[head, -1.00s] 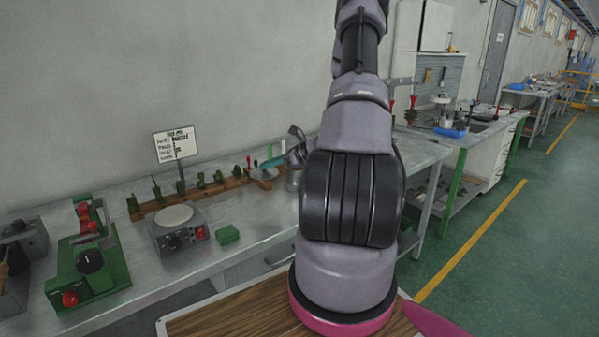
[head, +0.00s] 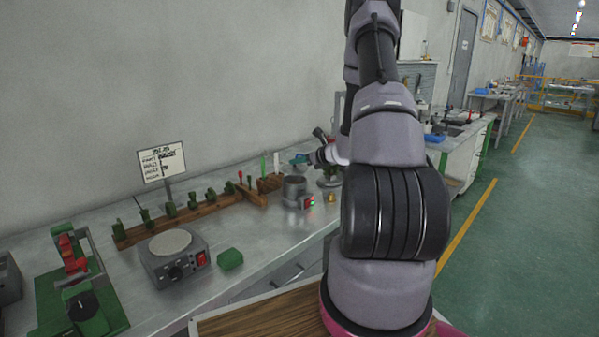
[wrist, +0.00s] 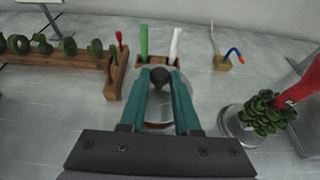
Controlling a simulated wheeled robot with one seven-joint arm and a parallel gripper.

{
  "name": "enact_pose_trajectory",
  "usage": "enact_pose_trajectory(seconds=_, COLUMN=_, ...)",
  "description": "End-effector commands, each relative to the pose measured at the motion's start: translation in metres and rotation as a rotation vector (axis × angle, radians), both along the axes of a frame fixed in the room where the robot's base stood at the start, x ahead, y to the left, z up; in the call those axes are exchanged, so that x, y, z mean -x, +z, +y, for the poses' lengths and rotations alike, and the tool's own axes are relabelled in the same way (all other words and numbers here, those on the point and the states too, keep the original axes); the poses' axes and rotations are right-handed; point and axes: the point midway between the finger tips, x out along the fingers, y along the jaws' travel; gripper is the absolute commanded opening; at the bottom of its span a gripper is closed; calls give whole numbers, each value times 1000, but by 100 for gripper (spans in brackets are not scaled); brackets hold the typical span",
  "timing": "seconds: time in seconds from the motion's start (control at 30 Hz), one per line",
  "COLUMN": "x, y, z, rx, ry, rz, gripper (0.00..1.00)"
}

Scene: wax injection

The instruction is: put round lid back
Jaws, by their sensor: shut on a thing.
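My gripper (wrist: 159,84) has teal fingers and is shut on the dark round knob of the round lid (wrist: 158,108). Between the fingers, the wrist view shows only part of the lid's disc. In the head view my gripper (head: 302,160) is above a round metal pot (head: 294,188) on the bench. The pot has a control box with a red switch and a green light. The lid is too small in the head view to tell its gap from the pot rim.
A wooden rack (head: 185,220) with green pieces runs along the wall. A hot plate (head: 173,255) and a green block (head: 230,259) stand left of the pot. A green plant-like cluster (wrist: 262,113) with a red-handled tool stands close on the right.

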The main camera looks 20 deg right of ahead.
Motion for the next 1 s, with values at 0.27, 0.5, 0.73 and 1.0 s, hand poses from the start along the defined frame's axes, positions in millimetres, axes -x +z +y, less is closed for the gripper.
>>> enact_pose_trajectory(seconds=0.27, x=0, y=-38, z=0, rx=-2, ry=-1, rz=2, gripper=0)
enact_pose_trajectory(seconds=0.5, x=0, y=-38, z=0, rx=0, ry=0, rz=0, gripper=0)
enact_pose_trajectory(seconds=0.73, x=0, y=-42, z=0, rx=0, ry=0, rz=0, gripper=46)
enact_pose_trajectory(seconds=1.0, x=0, y=-42, z=0, rx=0, ry=0, rz=0, gripper=61)
